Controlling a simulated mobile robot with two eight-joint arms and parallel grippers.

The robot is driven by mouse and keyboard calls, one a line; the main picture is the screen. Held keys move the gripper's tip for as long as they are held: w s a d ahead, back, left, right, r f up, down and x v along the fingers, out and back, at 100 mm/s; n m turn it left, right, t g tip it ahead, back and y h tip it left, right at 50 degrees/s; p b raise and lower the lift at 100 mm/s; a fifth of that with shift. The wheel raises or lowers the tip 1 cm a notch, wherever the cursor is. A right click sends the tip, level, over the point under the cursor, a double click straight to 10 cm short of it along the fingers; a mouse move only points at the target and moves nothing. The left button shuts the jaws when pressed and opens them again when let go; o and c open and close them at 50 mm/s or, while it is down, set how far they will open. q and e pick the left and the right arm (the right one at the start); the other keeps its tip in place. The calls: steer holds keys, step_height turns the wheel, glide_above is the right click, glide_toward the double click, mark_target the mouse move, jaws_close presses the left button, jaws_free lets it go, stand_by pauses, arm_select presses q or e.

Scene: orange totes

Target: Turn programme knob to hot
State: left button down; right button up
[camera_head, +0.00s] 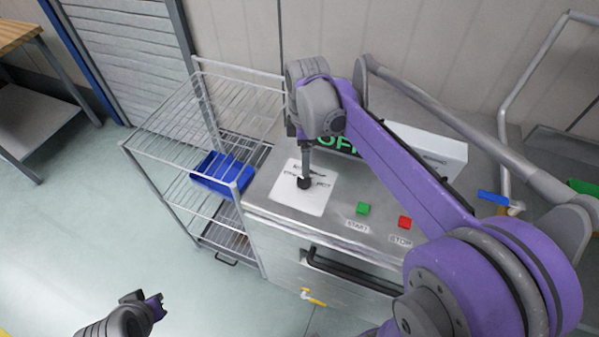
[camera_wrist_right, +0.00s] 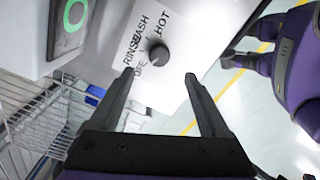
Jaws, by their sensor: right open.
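The programme knob (camera_wrist_right: 158,54) is a dark round knob on a white label plate (camera_wrist_right: 145,22) with the words RINSE, WASH, HOT and OFF. The knob's pointer direction is not clear. In the head view the knob (camera_head: 304,184) sits on the machine's steel top. My right gripper (camera_wrist_right: 160,76) is open, its two fingers apart, with the knob showing between and beyond the tips. In the head view my right gripper (camera_head: 306,150) points down just above the knob; contact cannot be told. My left gripper (camera_head: 156,306) is low at the left, away from the machine.
A green START button (camera_head: 363,208) and red STOP button (camera_head: 405,222) sit right of the plate. A wire rack (camera_head: 160,145) with a blue bin (camera_head: 222,171) stands left. A dark handle (camera_head: 350,272) crosses the front.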

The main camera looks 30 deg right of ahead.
mark_target(304, 182)
step_height(304, 182, down, 9)
steer(key=shift+w+r, duration=0.1)
steer(key=shift+r, duration=0.1)
jaws_close()
stand_by(0.5)
